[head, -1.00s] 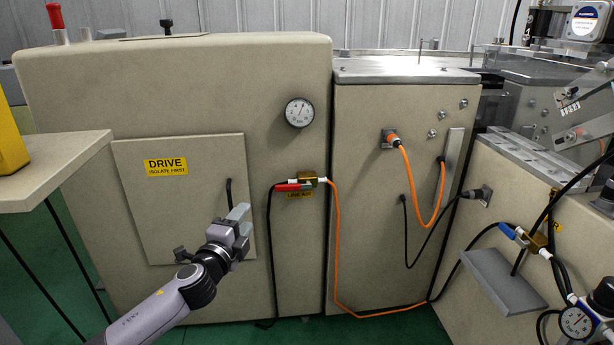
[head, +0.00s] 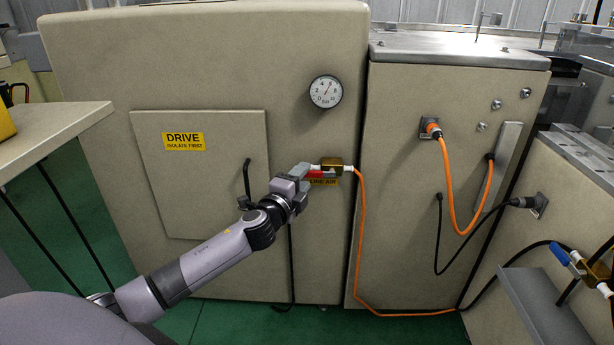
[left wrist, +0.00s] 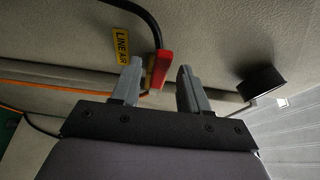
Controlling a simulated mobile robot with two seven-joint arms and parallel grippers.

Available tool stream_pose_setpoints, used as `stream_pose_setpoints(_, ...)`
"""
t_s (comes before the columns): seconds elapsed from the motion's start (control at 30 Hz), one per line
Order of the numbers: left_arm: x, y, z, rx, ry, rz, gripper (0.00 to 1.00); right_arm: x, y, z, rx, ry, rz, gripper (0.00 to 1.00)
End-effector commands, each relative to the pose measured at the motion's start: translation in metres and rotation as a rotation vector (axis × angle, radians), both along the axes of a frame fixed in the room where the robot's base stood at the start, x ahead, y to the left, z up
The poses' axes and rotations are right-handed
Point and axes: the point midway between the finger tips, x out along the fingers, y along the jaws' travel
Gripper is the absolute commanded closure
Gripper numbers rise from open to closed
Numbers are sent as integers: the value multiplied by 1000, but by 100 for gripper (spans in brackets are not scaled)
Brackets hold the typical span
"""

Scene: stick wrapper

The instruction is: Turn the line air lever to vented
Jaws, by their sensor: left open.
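The line air lever is a red handle (head: 322,174) on a brass valve (head: 332,163) on the beige cabinet front. It lies roughly level, with the yellow LINE AIR label (head: 323,183) just below, partly covered. My left gripper (head: 304,177) is open at the left end of the lever. In the left wrist view the red lever (left wrist: 161,68) shows between the two grey fingertips, closer to the left finger. I cannot tell whether a finger touches it. The LINE AIR label (left wrist: 121,45) lies beyond the left finger. My right gripper is not in view.
A round pressure gauge (head: 326,91) sits above the valve and sticks out in the left wrist view (left wrist: 262,83). A DRIVE panel (head: 192,205) with a black handle (head: 247,178) is to the left. An orange hose (head: 359,240) runs down from the valve's right.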

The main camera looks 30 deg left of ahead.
Motion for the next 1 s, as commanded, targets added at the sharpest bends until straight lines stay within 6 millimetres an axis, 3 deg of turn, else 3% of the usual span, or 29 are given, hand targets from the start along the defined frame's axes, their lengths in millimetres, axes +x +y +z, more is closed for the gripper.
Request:
stream_pose_setpoints(0.23, 22, 3, -1, 0, 0, 0, 55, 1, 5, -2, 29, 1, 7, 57)
stream_pose_setpoints(0.63, 27, 4, 0, 0, 0, -1, 55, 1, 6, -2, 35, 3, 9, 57)
stream_pose_setpoints(0.67, 27, 4, 0, 0, 0, -1, 62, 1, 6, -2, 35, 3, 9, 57)
stream_pose_setpoints(0.77, 27, 4, 0, 0, 0, -1, 94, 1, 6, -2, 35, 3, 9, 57)
stream_pose_setpoints(0.8, 26, 4, 0, 0, 0, -1, 100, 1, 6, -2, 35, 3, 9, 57)
stream_pose_setpoints(1.0, 26, 4, 1, 2, 1, -1, 100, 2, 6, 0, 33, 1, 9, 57)
